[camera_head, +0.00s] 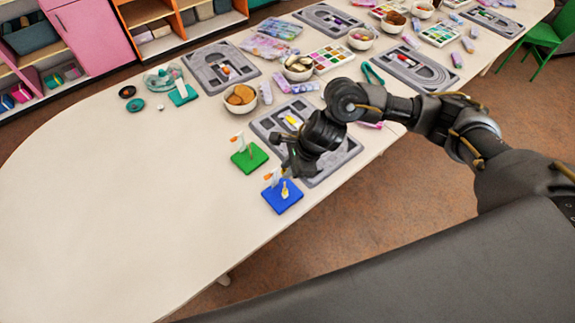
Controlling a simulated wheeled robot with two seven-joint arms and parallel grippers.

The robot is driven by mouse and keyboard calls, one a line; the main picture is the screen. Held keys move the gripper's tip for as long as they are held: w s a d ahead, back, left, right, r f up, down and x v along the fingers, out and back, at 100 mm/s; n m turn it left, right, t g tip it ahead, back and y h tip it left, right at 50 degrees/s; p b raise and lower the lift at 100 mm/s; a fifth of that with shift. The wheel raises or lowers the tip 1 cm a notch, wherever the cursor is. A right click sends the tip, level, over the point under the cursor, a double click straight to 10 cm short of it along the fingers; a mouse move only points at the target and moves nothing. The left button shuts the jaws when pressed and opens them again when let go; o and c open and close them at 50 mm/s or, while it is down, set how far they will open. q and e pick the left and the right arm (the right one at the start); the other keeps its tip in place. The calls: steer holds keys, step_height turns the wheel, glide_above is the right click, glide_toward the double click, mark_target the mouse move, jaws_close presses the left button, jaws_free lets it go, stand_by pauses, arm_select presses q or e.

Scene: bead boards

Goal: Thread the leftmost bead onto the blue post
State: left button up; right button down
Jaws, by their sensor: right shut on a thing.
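The blue board (283,203) lies flat near the table's front edge. A short pale-yellow post (285,190) stands on it beside a small white and orange piece (273,177). My right gripper (289,170) points down just above and behind the blue board, close to the post's top. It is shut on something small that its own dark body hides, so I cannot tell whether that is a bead. At the far left lie a black ring-shaped piece (127,91) and a teal ring-shaped piece (135,105). My left gripper is out of view.
A green board (249,164) with its own post stands just left of my right gripper. A grey tray (342,160) lies behind and under my right wrist. Bowls and paint sets fill the back. The table's left part is clear.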

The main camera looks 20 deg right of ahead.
steer(key=shift+f+b, duration=1.05)
steer(key=shift+f, duration=0.85)
steer(key=shift+b, duration=0.3)
steer(key=shift+f+b, duration=0.85)
steer(key=shift+b, duration=0.25)
steer(key=shift+f+b, duration=0.85)
steer(key=shift+b, duration=0.1)
steer(key=c, duration=1.2)
jaws_free()
steer(key=shift+c, duration=0.2)
